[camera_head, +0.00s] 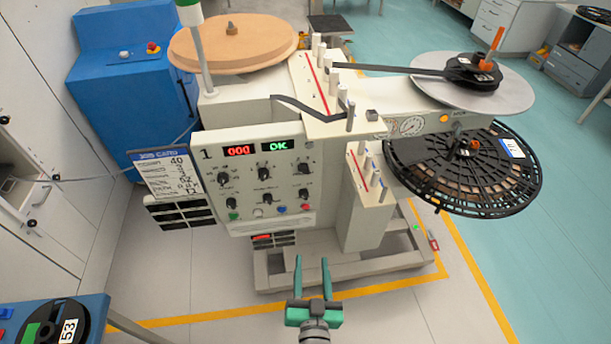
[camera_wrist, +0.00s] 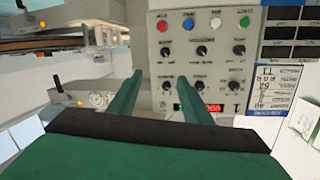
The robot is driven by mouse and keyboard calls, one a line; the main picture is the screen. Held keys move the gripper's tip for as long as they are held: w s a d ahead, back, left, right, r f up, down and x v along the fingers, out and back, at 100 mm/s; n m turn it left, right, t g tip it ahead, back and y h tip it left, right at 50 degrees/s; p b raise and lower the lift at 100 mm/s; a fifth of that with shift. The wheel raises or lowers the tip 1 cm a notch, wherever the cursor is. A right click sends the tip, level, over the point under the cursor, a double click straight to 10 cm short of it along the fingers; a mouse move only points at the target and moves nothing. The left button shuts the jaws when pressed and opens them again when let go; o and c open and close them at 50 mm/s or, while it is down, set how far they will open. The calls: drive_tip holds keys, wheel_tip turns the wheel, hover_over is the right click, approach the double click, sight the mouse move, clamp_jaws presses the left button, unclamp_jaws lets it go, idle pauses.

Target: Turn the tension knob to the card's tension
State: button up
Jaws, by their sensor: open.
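Two rows of knobs include a top middle one (camera_head: 263,173). The job card (camera_head: 160,176) hangs left of the panel; its top number looks like 40. My gripper (camera_head: 312,258) is open and empty, apart from the panel. In the wrist view, the panel (camera_wrist: 220,68) and card (camera_wrist: 272,88) appear upside down beyond the fingers.
A reel machine with guide posts (camera_head: 351,118) and a large black reel (camera_head: 400,160) stands right of the panel. A blue cabinet (camera_head: 115,95) stands behind left. A blue table edge (camera_head: 96,315) with a reel is at lower left.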

sight(304, 173)
drive_tip(key=w+r+y, duration=0.1)
drive_tip(key=w+r, duration=0.2)
drive_tip(key=w, duration=0.5)
drive_tip(key=w+a+r+n, duration=0.1)
drive_tip(key=w+r, duration=0.2)
drive_tip(key=w, duration=0.5)
drive_tip(key=w+r+t+y, duration=0.1)
drive_tip(key=w+r, duration=0.2)
drive_tip(key=w, duration=0.5)
drive_tip(key=shift+a+y, duration=0.3)
drive_tip(key=shift+a, duration=0.05)
drive_tip(key=shift+s, duration=0.1)
drive_tip(key=c, duration=1)
